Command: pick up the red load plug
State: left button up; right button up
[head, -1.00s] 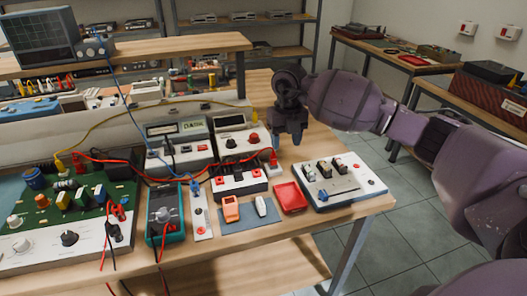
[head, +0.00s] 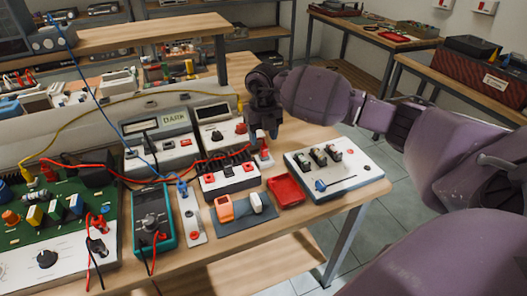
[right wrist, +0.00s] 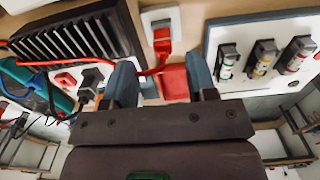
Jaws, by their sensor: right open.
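The red load plug (head: 264,151) stands in a small white base on the bench, beside the dark finned box, with a red lead joined to it. In the right wrist view the red plug (right wrist: 162,40) is near the top middle, with its lead curving down and left. My right gripper (head: 263,134) is open and empty, pointing down just above and behind the plug in the head view. In the right wrist view its two blue-grey fingers (right wrist: 161,84) stand apart, with the plug beyond their tips. I cannot see contact. My left gripper is not in view.
A red tray (head: 286,190) lies in front of the plug. A white switch panel (head: 334,170) is to its right, the black finned box (head: 229,175) to its left. Meters (head: 220,127) stand behind. Red, blue and yellow leads cross the bench on the left.

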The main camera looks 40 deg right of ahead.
aim_at(264, 146)
jog(key=shift+f, duration=0.4)
notch_tip(264, 146, down, 4)
jog(key=shift+d+f+b, duration=0.1)
jog(key=shift+b, duration=0.25)
jog(key=shift+s, duration=0.1)
jog(key=shift+c, duration=0.3)
jog(key=c, duration=0.9)
jog(key=shift+r, duration=0.2)
